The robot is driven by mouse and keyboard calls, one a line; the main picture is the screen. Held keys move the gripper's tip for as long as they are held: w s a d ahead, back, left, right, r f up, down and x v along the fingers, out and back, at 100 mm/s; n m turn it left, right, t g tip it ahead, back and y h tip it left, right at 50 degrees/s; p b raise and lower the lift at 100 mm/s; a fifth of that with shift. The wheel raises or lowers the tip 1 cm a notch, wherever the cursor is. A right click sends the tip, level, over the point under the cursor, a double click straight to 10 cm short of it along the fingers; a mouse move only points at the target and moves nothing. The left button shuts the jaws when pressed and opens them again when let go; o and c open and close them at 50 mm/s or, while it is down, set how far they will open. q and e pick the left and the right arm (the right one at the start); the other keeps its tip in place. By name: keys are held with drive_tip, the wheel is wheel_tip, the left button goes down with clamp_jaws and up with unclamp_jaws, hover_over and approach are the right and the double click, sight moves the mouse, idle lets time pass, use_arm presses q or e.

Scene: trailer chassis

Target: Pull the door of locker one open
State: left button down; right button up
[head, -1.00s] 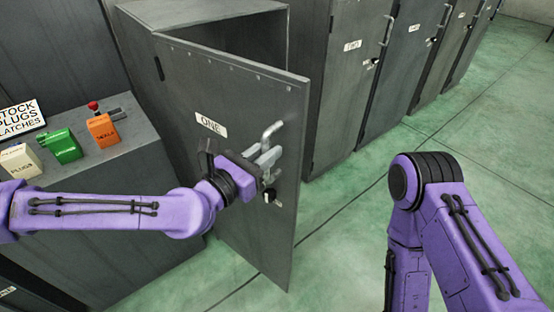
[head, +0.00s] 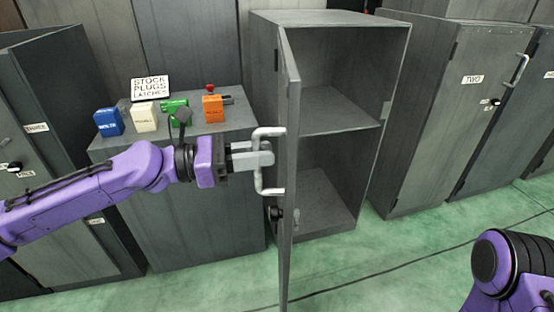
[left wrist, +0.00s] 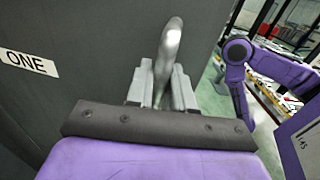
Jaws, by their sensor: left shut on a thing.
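The door of locker one (head: 291,190) stands wide open, seen nearly edge-on in the head view. Its label reading ONE (left wrist: 28,62) shows in the left wrist view. My left gripper (head: 262,158) is shut on the door's silver handle (head: 268,132), which also shows between the fingers in the left wrist view (left wrist: 168,55). The locker one body (head: 395,80) is open to view, with a shelf (head: 335,119) and no contents that I can see. A dark round knob (head: 275,213) sits below the handle. My right gripper is out of view; only part of that arm shows at lower right.
A grey cabinet (head: 185,215) left of the door carries blue (head: 108,122), white (head: 144,118), green (head: 172,108) and orange (head: 213,108) blocks and a sign (head: 151,88). Locker two (head: 440,120) stands shut to the right. Green floor in front is clear.

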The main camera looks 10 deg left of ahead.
use_arm(q)
drive_tip(key=shift+a, duration=0.4)
drive_tip(key=c, duration=1.2)
unclamp_jaws()
drive_tip(key=shift+o, duration=0.2)
drive_tip(key=shift+w, duration=0.1)
drive_tip(key=p+v, duration=0.1)
drive_tip(key=v, duration=0.9)
drive_tip(key=shift+a+p, duration=0.25)
drive_tip(key=shift+p, duration=0.1)
